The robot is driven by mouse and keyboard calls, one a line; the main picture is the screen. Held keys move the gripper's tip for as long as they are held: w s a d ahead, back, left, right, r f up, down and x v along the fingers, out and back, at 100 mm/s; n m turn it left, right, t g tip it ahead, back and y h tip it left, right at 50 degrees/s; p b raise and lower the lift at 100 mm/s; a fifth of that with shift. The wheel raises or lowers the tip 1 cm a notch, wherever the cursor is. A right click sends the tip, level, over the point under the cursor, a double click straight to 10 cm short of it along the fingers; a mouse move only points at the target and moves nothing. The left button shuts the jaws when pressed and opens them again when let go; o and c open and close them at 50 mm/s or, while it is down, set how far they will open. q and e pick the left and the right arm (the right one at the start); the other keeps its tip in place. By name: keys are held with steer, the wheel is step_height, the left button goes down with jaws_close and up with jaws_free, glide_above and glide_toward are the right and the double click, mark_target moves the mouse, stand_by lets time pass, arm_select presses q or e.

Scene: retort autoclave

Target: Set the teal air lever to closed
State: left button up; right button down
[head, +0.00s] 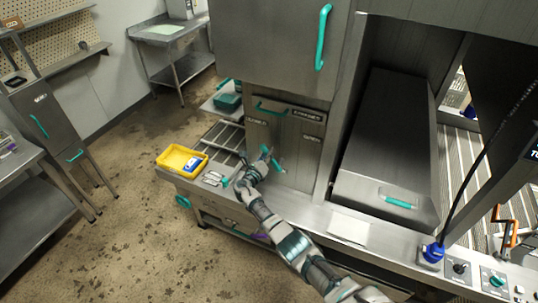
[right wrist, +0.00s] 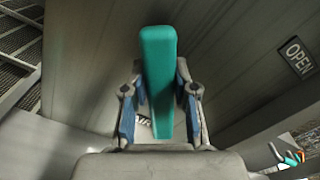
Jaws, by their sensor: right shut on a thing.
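The teal air lever (right wrist: 158,75) stands upright between the fingers of my right gripper (right wrist: 160,95) in the right wrist view. The fingers are closed on its two sides. A plate reading OPEN (right wrist: 295,57) is to the right of the lever, apart from it. A label partly hidden behind the lever (right wrist: 143,121) seems to read AIR. In the head view the lever (head: 277,163) is on the grey metal front panel, and my right gripper (head: 265,163) is at it, partly covering it. My left gripper is not in view.
A yellow tray (head: 170,163) and small metal tools (head: 213,178) lie on the bench left of my right arm. A teal-handled grey box (head: 385,150) stands to the right. A teal handle (head: 285,110) is above the lever. A blue plug (head: 432,253) with a black cable is at right.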

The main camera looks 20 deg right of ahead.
steer(key=shift+a+f, duration=0.1)
steer(key=shift+f, duration=0.2)
steer(key=c, duration=0.9)
jaws_free()
steer(key=shift+w, duration=0.15)
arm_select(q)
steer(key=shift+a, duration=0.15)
arm_select(e)
steer(key=shift+a+r, duration=0.1)
steer(key=v, duration=1.2)
